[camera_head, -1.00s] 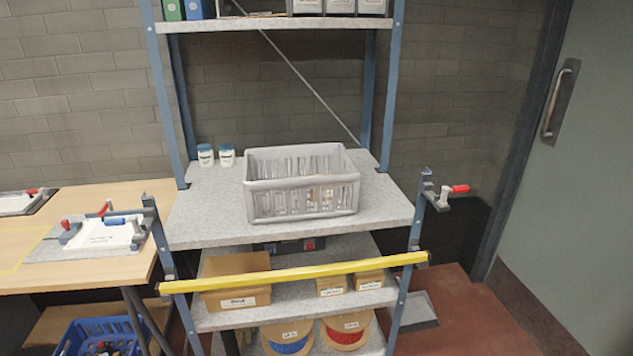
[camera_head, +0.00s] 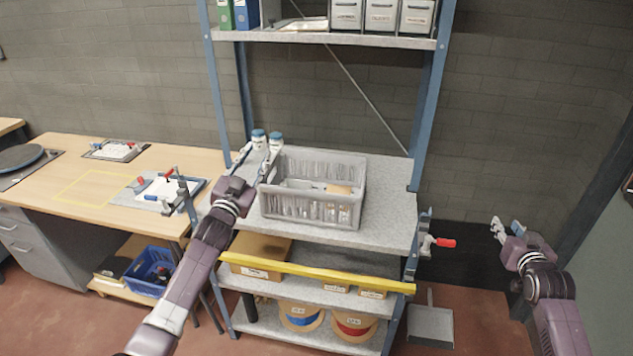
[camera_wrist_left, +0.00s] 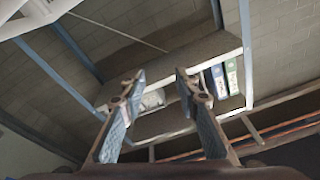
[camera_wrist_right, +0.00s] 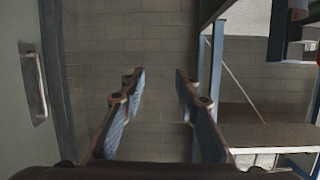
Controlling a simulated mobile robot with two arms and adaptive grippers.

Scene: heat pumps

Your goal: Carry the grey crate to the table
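The grey crate (camera_head: 313,209) stands upright on the grey middle shelf (camera_head: 388,225) of a blue-posted rack. It has slatted sides and holds some items I cannot make out clearly. The wooden table (camera_head: 75,165) is to the left of the rack and has a yellow outlined rectangle on its top. My left gripper (camera_head: 255,160) is open and empty, close to the crate's left side in the picture; whether it touches cannot be told. Its fingers also show apart in the left wrist view (camera_wrist_left: 158,85). My right gripper (camera_head: 505,228) is open and empty, right of the rack, away from the crate.
A yellow bar (camera_head: 315,276) crosses the rack front below the crate's shelf. A red-handled clamp (camera_head: 437,242) sticks out at the right post. Fixtures (camera_head: 165,188) occupy the table's right part. A blue bin (camera_head: 150,271) sits below.

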